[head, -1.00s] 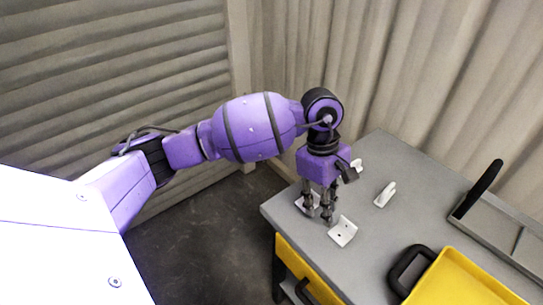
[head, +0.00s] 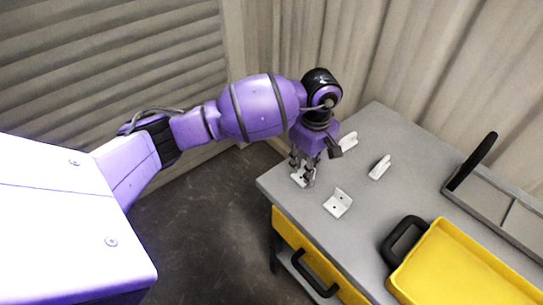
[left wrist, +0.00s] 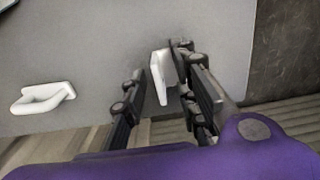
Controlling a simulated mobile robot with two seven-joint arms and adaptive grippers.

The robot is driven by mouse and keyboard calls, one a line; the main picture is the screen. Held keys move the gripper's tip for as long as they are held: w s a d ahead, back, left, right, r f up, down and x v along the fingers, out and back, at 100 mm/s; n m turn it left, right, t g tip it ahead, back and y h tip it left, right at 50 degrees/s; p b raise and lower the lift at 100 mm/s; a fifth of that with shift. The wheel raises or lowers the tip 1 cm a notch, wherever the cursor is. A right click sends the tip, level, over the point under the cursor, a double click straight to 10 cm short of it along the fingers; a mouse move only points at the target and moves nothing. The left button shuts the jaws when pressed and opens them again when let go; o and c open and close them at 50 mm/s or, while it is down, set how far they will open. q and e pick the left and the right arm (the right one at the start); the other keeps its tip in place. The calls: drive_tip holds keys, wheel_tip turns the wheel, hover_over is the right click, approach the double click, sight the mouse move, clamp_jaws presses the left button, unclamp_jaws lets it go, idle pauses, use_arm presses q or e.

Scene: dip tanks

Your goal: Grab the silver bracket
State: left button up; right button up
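A pale, silver-white bracket (head: 298,179) sits near the left edge of the grey bench top (head: 400,140). My left gripper (head: 303,172) points down over it, with its fingers either side. In the left wrist view this bracket (left wrist: 161,76) shows edge-on between the fingers of the open gripper (left wrist: 159,65). A gap separates it from the left finger; it lies close to the right finger, and I cannot tell whether they touch. Similar pale brackets lie nearby: one (head: 338,203) in front, one (head: 380,167) to the right, one (head: 349,141) behind. My right gripper is out of view.
A yellow tray (head: 406,281) with a black handle (head: 403,240) is at the front right. A grey divided holder with a black handle (head: 473,161) is at the right. Yellow drawers are under the bench. A pale handle-like piece (left wrist: 42,98) shows in the left wrist view.

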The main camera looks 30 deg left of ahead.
use_arm(q)
drive_tip(key=shift+r, duration=0.1)
drive_tip(key=shift+w, duration=0.1)
clamp_jaws()
drive_tip(key=shift+d, duration=0.1)
drive_tip(key=shift+r, duration=0.15)
